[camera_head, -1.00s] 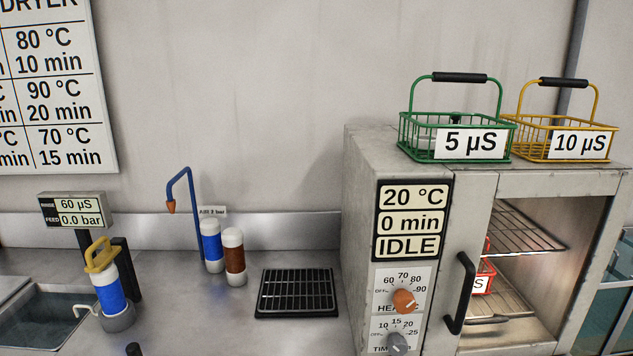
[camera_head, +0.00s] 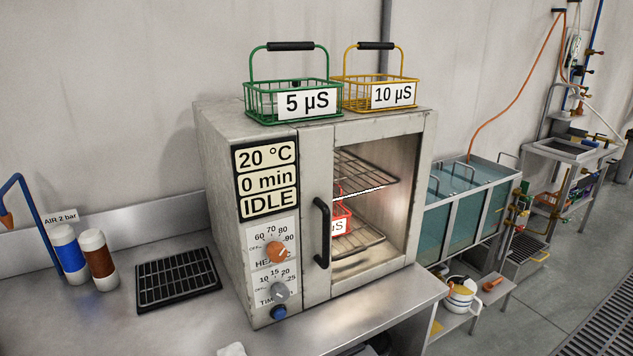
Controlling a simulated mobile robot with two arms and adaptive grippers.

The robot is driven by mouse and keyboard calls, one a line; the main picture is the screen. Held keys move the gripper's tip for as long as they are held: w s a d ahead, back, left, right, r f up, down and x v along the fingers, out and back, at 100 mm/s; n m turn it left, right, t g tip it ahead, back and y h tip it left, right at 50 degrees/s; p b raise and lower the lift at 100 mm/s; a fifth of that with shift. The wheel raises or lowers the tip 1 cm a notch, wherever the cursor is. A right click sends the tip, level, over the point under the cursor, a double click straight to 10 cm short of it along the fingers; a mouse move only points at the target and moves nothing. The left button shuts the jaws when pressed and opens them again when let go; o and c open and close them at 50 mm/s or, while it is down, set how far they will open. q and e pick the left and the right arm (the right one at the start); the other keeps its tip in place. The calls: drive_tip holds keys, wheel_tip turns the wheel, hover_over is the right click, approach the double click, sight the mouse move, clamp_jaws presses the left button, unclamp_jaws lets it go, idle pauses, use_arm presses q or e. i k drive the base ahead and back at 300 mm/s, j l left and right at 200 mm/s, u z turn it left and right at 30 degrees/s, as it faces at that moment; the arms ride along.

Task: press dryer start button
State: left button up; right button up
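The dryer (camera_head: 222,170) stands on the metal bench, a grey box with a glass-fronted chamber. Its display (camera_head: 267,180) reads 20 °C, 0 min and IDLE. Below are an orange heat knob (camera_head: 277,252) and a grey timer knob (camera_head: 279,291). A round blue button (camera_head: 279,312) sits at the bottom of the panel, under the timer knob. The door has a black handle (camera_head: 322,232). Inside, a red basket (camera_head: 341,216) with a partly hidden label is on a wire rack. Neither of my grippers is in view.
A green basket (camera_head: 262,103) marked 5 µS and a yellow basket (camera_head: 352,94) marked 10 µS stand on the dryer. A black grate (camera_head: 178,279) and blue (camera_head: 69,254) and brown (camera_head: 99,260) cylinders are at left. Water tanks (camera_head: 466,180) are at right.

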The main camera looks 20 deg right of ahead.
sight(280, 314)
drive_tip(key=k+j+z, duration=0.5)
drive_tip(key=k+z, duration=0.2)
drive_tip(key=i, duration=0.05)
